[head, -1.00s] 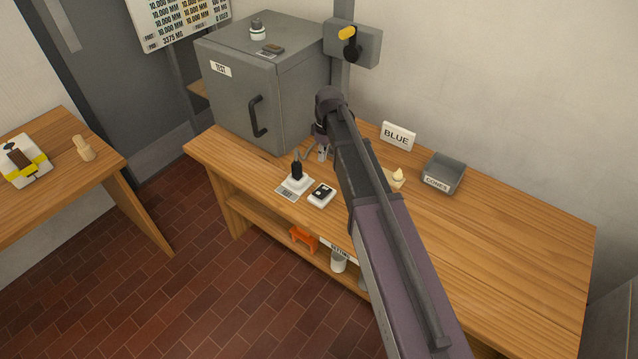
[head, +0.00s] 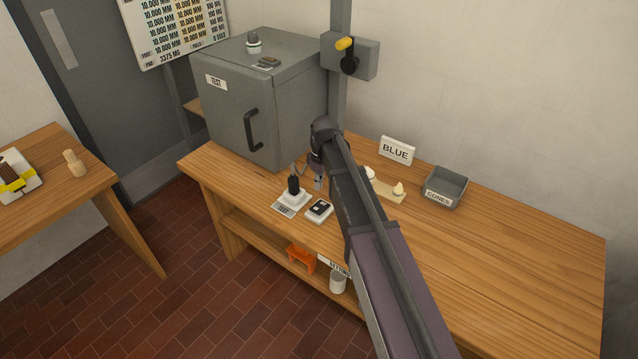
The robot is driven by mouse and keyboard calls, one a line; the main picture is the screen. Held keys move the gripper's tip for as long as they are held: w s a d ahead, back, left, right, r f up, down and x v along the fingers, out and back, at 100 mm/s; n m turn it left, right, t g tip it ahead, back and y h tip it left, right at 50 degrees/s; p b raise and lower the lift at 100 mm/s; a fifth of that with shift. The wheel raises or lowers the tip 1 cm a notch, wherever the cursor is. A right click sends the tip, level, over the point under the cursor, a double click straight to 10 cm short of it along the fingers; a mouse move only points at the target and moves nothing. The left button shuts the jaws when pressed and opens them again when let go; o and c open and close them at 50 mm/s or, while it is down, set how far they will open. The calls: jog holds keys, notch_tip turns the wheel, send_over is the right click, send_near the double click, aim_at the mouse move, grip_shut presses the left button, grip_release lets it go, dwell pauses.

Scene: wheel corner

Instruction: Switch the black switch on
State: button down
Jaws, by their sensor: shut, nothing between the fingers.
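A small white box with a black switch face (head: 319,209) lies near the front edge of the wooden bench, in the head view. Its on or off position is too small to tell. My gripper (head: 318,186) is shut and empty, pointing down just behind and above this box. I cannot tell whether it touches anything. My arm comes in from the lower right and hides part of the bench.
A black upright object (head: 294,185) on a white base stands just left of the box. A grey TEST cabinet (head: 232,125) stands behind. A BLUE sign (head: 396,151) and a grey CONES tray (head: 445,187) are to the right. The right bench is clear.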

aim_at(316, 209)
jog(key=shift+s+a+f+b, duration=0.15)
jog(key=shift+f+b, duration=1.1)
jog(key=shift+f, duration=0.1)
jog(key=shift+s+a+f+b, duration=0.1)
jog(key=shift+s+f+b, duration=0.1)
jog(key=shift+f+b, duration=1.05)
jog(key=shift+s+a+f+b, duration=0.15)
jog(key=shift+f+b, duration=1.05)
jog(key=shift+f, duration=0.2)
